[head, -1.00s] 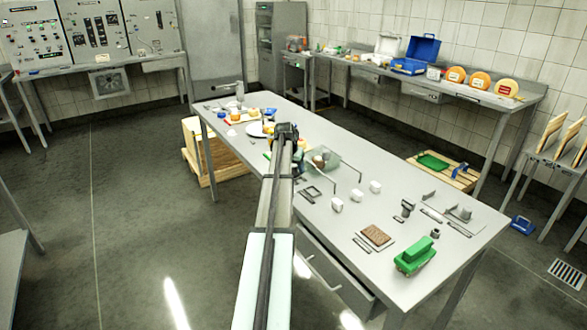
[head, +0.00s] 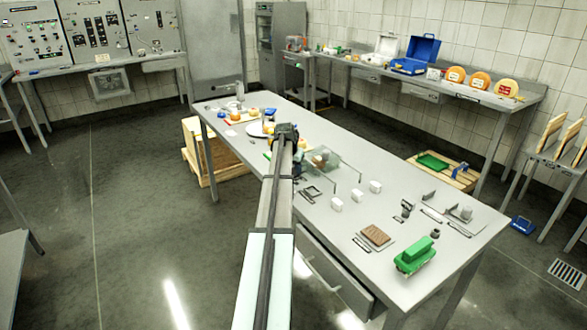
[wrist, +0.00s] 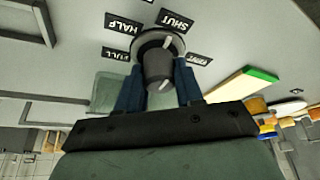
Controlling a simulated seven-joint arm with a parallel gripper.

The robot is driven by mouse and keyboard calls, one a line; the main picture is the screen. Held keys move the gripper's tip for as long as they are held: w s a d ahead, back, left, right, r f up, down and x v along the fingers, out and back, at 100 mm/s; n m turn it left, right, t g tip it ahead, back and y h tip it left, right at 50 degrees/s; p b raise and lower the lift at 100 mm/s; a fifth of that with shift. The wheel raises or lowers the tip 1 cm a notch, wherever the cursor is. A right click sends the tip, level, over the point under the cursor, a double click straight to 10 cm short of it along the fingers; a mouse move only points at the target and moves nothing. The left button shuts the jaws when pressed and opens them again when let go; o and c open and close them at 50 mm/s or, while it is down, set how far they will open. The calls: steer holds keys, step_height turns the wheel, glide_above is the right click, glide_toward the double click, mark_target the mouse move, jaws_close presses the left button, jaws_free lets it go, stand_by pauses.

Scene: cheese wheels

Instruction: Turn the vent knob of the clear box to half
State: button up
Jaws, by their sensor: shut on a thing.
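The vent knob (wrist: 157,64) is a dark grey cylinder on a round dark collar, seen close up in the wrist view. Labels around it read SHUT (wrist: 175,21), HALF (wrist: 122,23) and FULL (wrist: 115,54); a fourth label at right is too unclear to read. A white mark on the collar appears to point toward SHUT. My gripper (wrist: 158,78) is shut on the knob, one blue finger on each side. In the head view, the clear box (head: 328,160) stands beside my gripper (head: 286,138), which hides the knob there.
A white plate (head: 256,130) and other small things crowd the far end.

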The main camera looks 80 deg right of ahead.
steer(key=shift+n, duration=0.3)
steer(key=n+t, duration=0.2)
steer(key=n, duration=0.3)
steer(key=shift+s+n, duration=0.1)
steer(key=shift+n, duration=0.2)
steer(key=n+t, duration=0.1)
steer(key=n, duration=0.1)
steer(key=n+t+y, duration=0.1)
steer(key=n, duration=0.2)
steer(key=shift+n+y, duration=0.3)
steer(key=shift+n, duration=0.1)
steer(key=o, duration=1)
